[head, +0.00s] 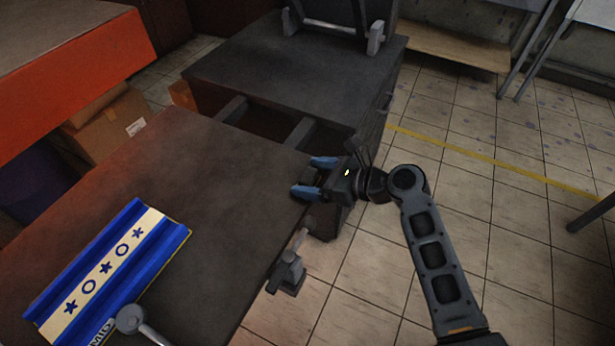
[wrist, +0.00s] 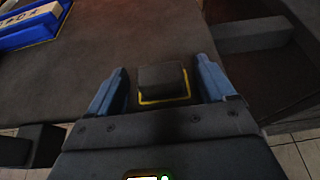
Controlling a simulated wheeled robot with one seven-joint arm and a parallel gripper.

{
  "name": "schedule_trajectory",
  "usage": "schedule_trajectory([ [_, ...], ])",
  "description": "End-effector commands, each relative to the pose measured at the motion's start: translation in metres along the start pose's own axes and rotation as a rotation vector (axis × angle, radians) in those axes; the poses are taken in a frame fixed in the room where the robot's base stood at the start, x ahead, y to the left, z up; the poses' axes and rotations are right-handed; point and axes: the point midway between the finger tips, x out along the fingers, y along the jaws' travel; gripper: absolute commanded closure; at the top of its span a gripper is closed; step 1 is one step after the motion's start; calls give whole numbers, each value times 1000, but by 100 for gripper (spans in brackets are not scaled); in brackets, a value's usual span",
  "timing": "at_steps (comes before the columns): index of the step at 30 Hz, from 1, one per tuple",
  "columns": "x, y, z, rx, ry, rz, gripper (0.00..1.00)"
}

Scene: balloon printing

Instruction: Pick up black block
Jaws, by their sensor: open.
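The black block (wrist: 162,79) shows in the wrist view as a small dark box with a yellow line around its base. It rests on the dark brown table (wrist: 150,40) near the table's edge. My gripper (wrist: 160,85) is open, with one blue finger on each side of the block and a gap at each side. In the head view my gripper (head: 308,176) is at the right edge of the table (head: 205,180). I cannot make out the block in the head view.
A blue tray with a cream strip of stars and rings (head: 108,268) lies on the left of the table; it also shows in the wrist view (wrist: 30,28). A clamp (head: 288,268) sticks out at the table's right edge. A dark bench (head: 295,75) stands behind.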

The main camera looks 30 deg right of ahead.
Motion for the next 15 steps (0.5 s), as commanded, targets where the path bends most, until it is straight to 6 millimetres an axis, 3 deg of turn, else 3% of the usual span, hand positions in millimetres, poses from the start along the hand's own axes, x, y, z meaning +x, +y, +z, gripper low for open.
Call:
schedule_trajectory([
  [9, 6, 0, 0, 0, 1, 0, 17],
  [15, 6, 0, 0, 0, 1, 0, 36],
])
